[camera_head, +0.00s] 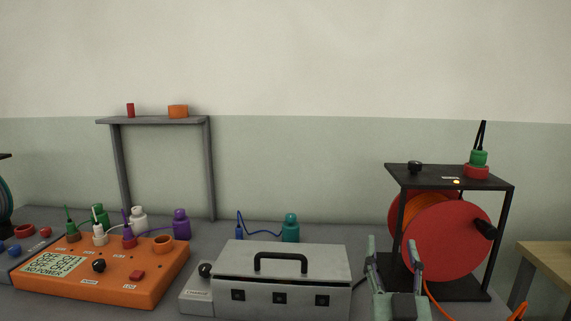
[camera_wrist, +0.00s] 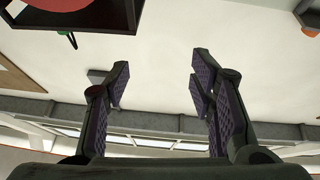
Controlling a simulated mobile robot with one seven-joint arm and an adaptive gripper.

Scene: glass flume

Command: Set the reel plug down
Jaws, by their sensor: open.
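The cable reel (camera_head: 445,240) is a red drum with orange cable in a black frame at the right of the head view. Orange cable runs down from it to an orange piece (camera_head: 519,312) at the lower right edge, cut off by the picture; I cannot tell if this is the reel plug. A green plug with a black top (camera_head: 478,157) stands upright in a red ring on the frame's top. My gripper (camera_head: 394,244) is in front of the frame's left side, fingers up. In the wrist view its fingers (camera_wrist: 160,75) are apart with nothing between them.
A grey case (camera_head: 281,272) with a black handle stands left of my gripper. An orange panel (camera_head: 110,272) with several coloured plugs is further left. A grey shelf (camera_head: 155,120) stands behind it. A wooden table (camera_head: 548,260) is at the right edge.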

